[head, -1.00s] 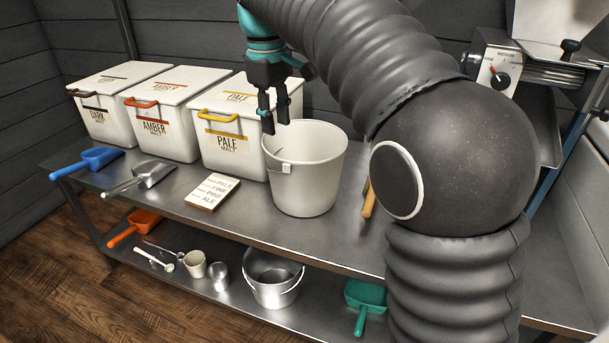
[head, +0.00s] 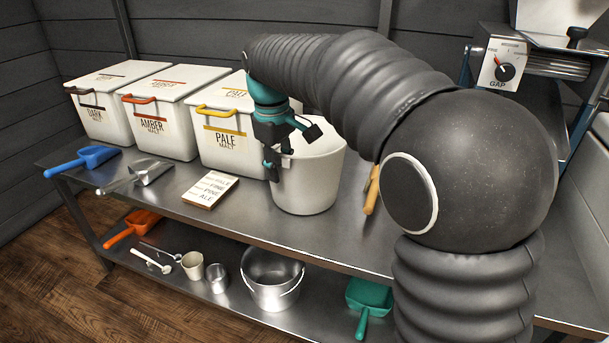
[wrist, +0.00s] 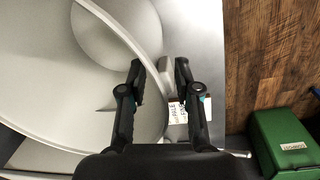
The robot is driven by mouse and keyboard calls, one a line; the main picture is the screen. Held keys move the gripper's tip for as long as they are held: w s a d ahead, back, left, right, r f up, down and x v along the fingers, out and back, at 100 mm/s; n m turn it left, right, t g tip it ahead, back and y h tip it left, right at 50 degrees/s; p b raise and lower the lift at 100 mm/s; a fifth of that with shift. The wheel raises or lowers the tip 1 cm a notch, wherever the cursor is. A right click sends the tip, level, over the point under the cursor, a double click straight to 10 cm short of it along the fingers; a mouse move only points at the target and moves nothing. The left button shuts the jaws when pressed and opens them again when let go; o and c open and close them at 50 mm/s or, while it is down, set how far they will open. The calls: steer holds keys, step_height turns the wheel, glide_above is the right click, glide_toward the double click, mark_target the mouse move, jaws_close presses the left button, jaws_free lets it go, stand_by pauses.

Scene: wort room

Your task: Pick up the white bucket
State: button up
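The white bucket (head: 312,180) stands upright on the upper steel shelf, right of the pale malt bin. My gripper (head: 270,168) is at the left side of its rim, pointing down, and hides part of it. In the wrist view, the fingers of my gripper (wrist: 160,68) are apart, one on the inner side of the bucket's rim (wrist: 118,28) and one on the outer side. The wall with its grey lug (wrist: 166,75) lies between them, with some gap showing. No firm grip is visible.
Malt bins (head: 225,140) stand behind and left. A recipe card block (head: 210,189), a metal scoop (head: 150,172) and a blue scoop (head: 92,157) lie left. A wooden-handled tool (head: 371,190) lies close right of the bucket. A metal pail (head: 272,278) stands on the lower shelf.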

steer(key=shift+f, duration=0.45)
jaws_close()
steer(key=shift+r, duration=0.1)
